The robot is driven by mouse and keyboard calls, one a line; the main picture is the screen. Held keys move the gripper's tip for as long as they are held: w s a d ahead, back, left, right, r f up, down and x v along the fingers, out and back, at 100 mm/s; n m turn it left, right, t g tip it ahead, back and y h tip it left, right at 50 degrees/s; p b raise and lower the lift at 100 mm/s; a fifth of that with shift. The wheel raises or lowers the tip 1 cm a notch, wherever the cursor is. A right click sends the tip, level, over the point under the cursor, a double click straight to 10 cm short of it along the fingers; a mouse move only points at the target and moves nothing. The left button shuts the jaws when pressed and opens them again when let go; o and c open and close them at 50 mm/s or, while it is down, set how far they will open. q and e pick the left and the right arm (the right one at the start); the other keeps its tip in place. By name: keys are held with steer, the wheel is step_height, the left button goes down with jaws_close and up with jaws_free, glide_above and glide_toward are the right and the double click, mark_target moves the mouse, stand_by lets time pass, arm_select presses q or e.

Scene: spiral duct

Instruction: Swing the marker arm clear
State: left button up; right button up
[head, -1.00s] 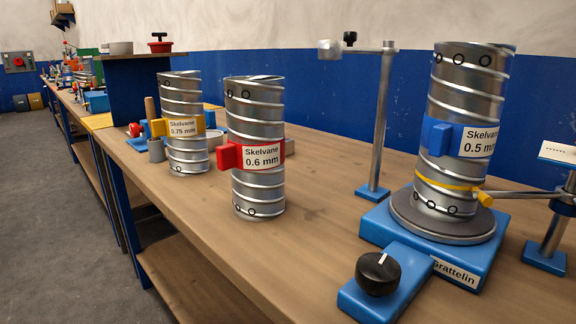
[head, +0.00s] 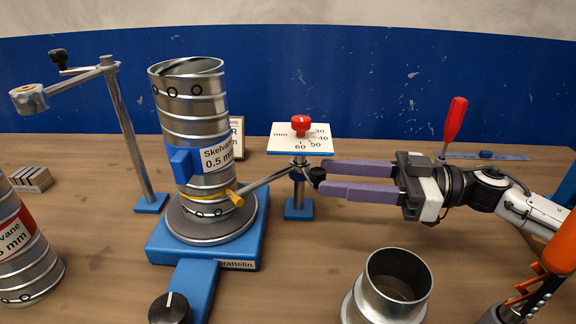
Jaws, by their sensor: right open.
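The marker arm (head: 265,182) is a grey rod on a post with a blue foot (head: 299,209). Its yellow tip (head: 236,198) is at the lower side of the spiral duct labelled Skelvane 0.5 mm (head: 205,125), apparently touching it. A black knob (head: 317,175) sits at the rod's right end. The duct stands upright on a grey turntable (head: 212,228) on a blue base. My right gripper (head: 321,177) comes in from the right, its purple fingers apart and level. The knob is at the opening between the fingertips; contact cannot be told. My left gripper is out of view.
A scale plate with a red knob (head: 300,125) tops the post. A tall stand with a crank (head: 128,120) is at left. A metal cup (head: 390,285) and a red-handled tool (head: 454,125) are near my right arm. Another duct (head: 22,260) is at far left.

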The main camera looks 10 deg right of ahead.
steer(key=x, duration=0.7)
steer(key=shift+a+p, duration=0.3)
steer(key=shift+p, duration=0.1)
steer(key=shift+w, duration=0.15)
steer(key=shift+r, duration=0.1)
jaws_close()
